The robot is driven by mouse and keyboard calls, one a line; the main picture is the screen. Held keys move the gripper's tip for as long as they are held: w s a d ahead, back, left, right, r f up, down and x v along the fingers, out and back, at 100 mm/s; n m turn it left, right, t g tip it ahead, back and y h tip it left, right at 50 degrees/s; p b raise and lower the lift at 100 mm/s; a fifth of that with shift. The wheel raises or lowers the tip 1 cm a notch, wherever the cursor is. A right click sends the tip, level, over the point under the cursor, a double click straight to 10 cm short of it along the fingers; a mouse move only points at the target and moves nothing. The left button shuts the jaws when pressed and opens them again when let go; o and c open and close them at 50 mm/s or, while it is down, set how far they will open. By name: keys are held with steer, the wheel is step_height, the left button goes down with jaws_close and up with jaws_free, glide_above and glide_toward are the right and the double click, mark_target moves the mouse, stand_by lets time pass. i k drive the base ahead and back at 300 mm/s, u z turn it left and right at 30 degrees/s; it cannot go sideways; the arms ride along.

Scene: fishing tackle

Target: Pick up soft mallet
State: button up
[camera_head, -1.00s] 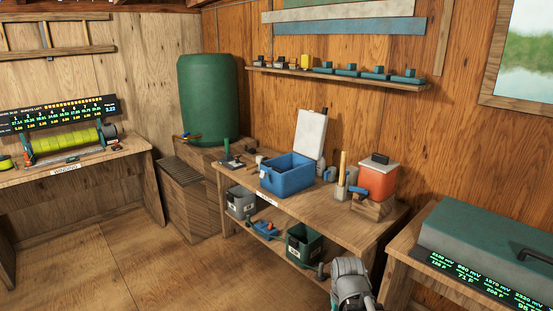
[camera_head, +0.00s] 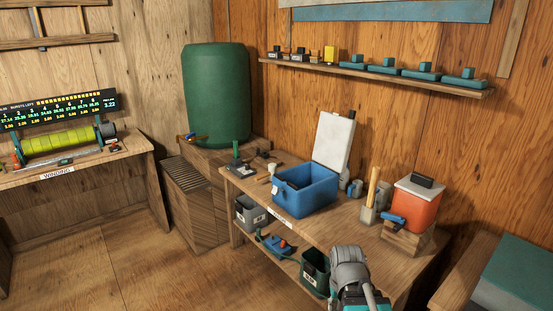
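On the middle workbench (camera_head: 338,232), an upright tan wooden handle (camera_head: 373,186) rises from a grey block. It looks like the soft mallet standing on its head, but I cannot tell whether the block is the head or a holder. A smaller pale tool (camera_head: 270,172) lies left of the blue box and is too small to identify. A grey and teal part of my arm (camera_head: 348,262) shows at the bottom, in front of the bench's near edge. My gripper's fingers do not show.
An open blue box (camera_head: 305,196) with a raised white lid stands mid-bench. A red-orange container (camera_head: 415,204) on a wooden block stands right of the handle. Bins sit on the lower shelf. A green barrel (camera_head: 216,95) stands behind left. The floor at left is clear.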

mark_target(272, 167)
steer(key=u, duration=0.15)
steer(key=i, duration=1.65)
steer(key=u, duration=0.2)
